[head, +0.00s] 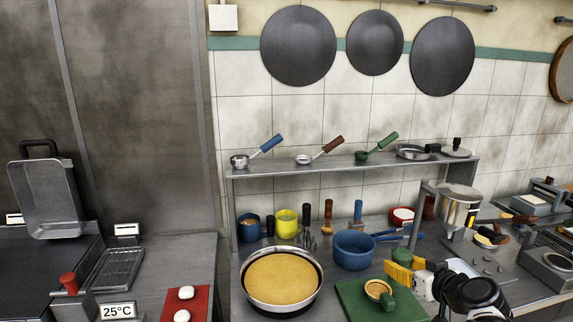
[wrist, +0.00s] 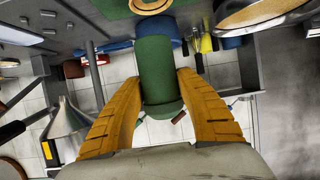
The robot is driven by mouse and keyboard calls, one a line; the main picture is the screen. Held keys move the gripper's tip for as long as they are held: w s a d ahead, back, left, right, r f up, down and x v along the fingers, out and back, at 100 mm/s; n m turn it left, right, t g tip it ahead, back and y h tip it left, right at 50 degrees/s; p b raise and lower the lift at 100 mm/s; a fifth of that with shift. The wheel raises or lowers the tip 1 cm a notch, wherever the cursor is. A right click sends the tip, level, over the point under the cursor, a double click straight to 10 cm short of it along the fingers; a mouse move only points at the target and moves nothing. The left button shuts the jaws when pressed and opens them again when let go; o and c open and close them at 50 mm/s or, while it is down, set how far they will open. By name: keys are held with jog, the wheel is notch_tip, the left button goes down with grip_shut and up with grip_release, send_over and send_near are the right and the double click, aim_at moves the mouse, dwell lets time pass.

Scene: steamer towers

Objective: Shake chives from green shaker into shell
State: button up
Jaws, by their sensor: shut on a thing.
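The green shaker (wrist: 155,65) is between the yellow fingers of my gripper (wrist: 160,80), which is shut on it. In the head view, my gripper's yellow fingers (head: 402,271) show at the lower right, beside the green mat. I cannot see any chives leaving the shaker.
A green mat (head: 355,306) lies under the shell. A large pan (head: 247,293) with a golden filling stands left of it. A blue pot (head: 354,252) stands behind the mat. A shelf (head: 300,170) with several ladles runs behind.

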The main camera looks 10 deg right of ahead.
jog(key=s+a+r+n+y, duration=0.1)
jog(key=a+n+y, duration=0.15)
jog(key=a, duration=1.35)
jog(key=d+f+m+h, duration=0.1)
jog(key=d+m+h, duration=0.25)
jog(key=d, duration=1.95)
jog(key=s+d+f+m+h, duration=0.1)
jog(key=s+d, duration=0.3)
jog(key=d, duration=0.5)
jog(key=s+d+f+m+h, duration=0.1)
jog(key=s+d, duration=0.4)
jog(key=d, duration=0.5)
jog(key=shift+d+h, duration=0.2)
jog(key=shift+h, duration=0.3)
grip_shut()
jog(key=w+a+f+b, duration=0.2)
jog(key=w+a+f, duration=0.1)
jog(key=w+a, duration=0.1)
jog(key=w+a+f+b, duration=0.3)
jog(key=w+f, duration=0.1)
jog(key=shift+a, duration=0.4)
jog(key=f, duration=0.1)
jog(key=b, duration=0.1)
jog(key=f, duration=0.1)
jog(key=shift+w+a+f+b, duration=0.25)
jog(key=shift+a+f+b, duration=0.05)
jog(key=shift+b, duration=0.05)
jog(key=shift+f, duration=0.5)
jog(key=shift+d+f, duration=0.1)
